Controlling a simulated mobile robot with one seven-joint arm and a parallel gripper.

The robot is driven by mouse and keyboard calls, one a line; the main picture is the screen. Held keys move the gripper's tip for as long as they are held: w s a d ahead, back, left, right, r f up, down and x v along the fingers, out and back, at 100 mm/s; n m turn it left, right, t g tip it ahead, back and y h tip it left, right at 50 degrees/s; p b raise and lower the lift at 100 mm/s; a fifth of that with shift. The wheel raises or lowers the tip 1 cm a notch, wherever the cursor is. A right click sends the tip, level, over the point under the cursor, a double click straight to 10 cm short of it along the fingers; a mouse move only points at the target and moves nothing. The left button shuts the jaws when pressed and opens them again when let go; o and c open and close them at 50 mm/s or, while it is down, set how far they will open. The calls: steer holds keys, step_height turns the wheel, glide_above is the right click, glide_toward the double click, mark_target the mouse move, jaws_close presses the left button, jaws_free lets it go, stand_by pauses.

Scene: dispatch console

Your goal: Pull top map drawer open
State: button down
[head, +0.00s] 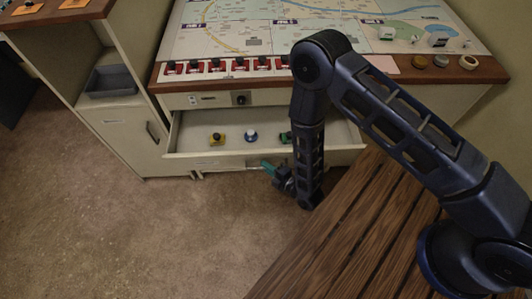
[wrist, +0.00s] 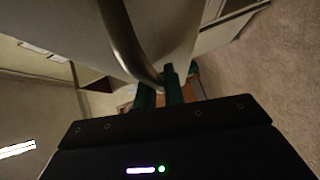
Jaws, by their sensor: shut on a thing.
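The map drawer (head: 185,163) stands pulled out from the cream console in the head view. Its inside shows, with a few small things in it. My gripper (head: 268,166), with green fingers, is at the right part of the drawer front. In the wrist view, a curved metal handle (wrist: 128,42) runs down to the green fingers of my gripper (wrist: 168,82), which are shut on it. In the head view the handle at the fingers is too small to make out.
A wooden slatted surface (head: 340,235) fills the lower right. A cabinet (head: 122,130) stands left. The carpet (head: 170,235) in front is clear.

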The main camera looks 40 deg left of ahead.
steer(key=shift+s+d, duration=1.5)
steer(key=shift+d, duration=0.05)
steer(key=c, duration=1.8)
jaws_free()
steer(key=shift+o, duration=0.2)
